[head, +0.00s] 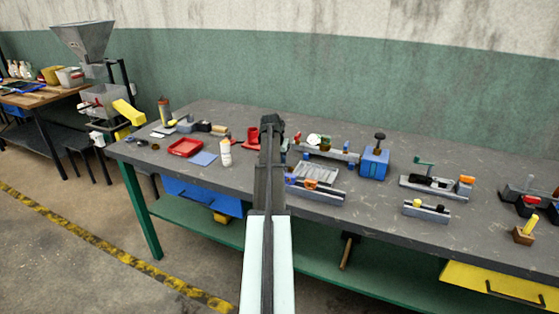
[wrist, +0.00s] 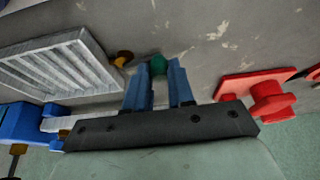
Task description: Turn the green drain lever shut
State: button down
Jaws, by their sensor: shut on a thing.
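A green knob, which looks like the end of the drain lever (wrist: 159,64), shows between the two blue fingertips of my gripper (wrist: 160,72) in the wrist view. My gripper is shut on it. Only this small rounded part of the lever shows; the fingers hide the rest, and I cannot tell its angle. In the head view my gripper (head: 271,122) is over the middle of the bench, and my arm hides the lever there.
A grey slatted tray (wrist: 62,67) lies beside the fingers, with a small brown knob (wrist: 122,58) nearby. A red part (wrist: 268,98) is on the other side. The grey bench (head: 370,222) also holds a blue box (head: 374,164), a red tray (head: 186,147) and a white bottle (head: 226,154).

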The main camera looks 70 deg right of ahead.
jog(key=shift+w+d+m+g, duration=0.15)
jog(key=shift+d+m+g, duration=0.3)
jog(key=shift+m, duration=0.55)
jog(key=c, duration=1)
grip_release()
jog(key=shift+o, duration=0.2)
jog(key=shift+r, duration=0.1)
jog(key=s+v, duration=0.1)
jog(key=v, duration=1.2)
jog(key=shift+w+r, duration=0.35)
jog(key=shift+w, duration=0.05)
jog(key=shift+a, duration=0.1)
